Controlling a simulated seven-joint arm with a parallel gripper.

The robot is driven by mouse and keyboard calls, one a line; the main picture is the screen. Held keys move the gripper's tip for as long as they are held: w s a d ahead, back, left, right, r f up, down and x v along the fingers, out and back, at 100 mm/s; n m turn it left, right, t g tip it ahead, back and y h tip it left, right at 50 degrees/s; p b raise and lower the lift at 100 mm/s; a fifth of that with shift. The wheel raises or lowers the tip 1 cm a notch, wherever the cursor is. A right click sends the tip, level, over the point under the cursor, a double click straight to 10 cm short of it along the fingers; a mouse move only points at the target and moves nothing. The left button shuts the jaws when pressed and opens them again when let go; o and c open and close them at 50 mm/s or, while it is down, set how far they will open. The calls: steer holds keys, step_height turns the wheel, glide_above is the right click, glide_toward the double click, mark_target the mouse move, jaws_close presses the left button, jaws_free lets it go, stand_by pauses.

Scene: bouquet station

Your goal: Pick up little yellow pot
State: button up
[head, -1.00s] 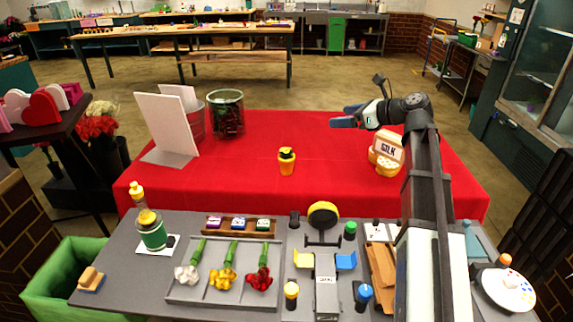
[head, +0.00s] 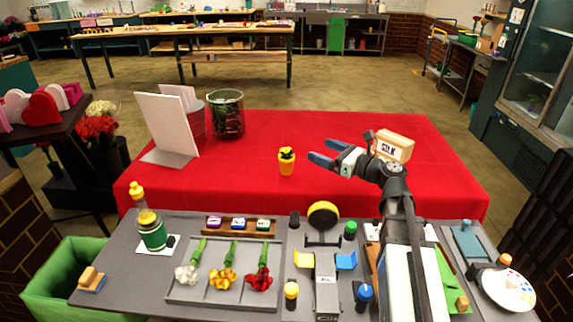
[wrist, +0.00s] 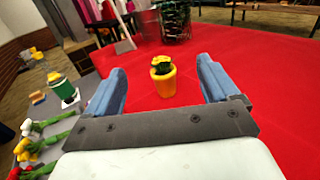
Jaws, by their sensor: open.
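The little yellow pot (head: 287,163) stands upright on the red cloth, with something dark and green in its top. In the wrist view the yellow pot (wrist: 163,82) shows ahead, between and beyond my two blue fingers. My gripper (head: 323,155) is open and empty, just right of the pot, with its fingers pointing left towards it. The gripper also shows in the wrist view (wrist: 162,84), with a clear gap between its fingers. The fingers do not appear to touch the pot.
A wooden box marked SILK (head: 396,146) stands behind my wrist. A glass jar (head: 226,114) and white boards (head: 168,127) stand at the back left. The grey bench (head: 190,222) in front holds a flower tray, bottle and tools. The red cloth (head: 245,180) around the pot is clear.

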glide_toward(287, 158)
steer(key=w+a, duration=0.1)
steer(key=w, duration=0.1)
steer(key=w+a+f, duration=0.1)
steer(key=w+a, duration=0.1)
steer(key=shift+w, duration=0.15)
steer(key=shift+s+a+x, duration=0.1)
steer(key=shift+s+x, duration=0.05)
steer(key=shift+x, duration=1.4)
steer(key=shift+s+a+x, duration=0.15)
steer(key=shift+s+x, duration=0.05)
steer(key=shift+x, duration=1.3)
steer(key=shift+c, duration=0.3)
steer(key=c, duration=1.3)
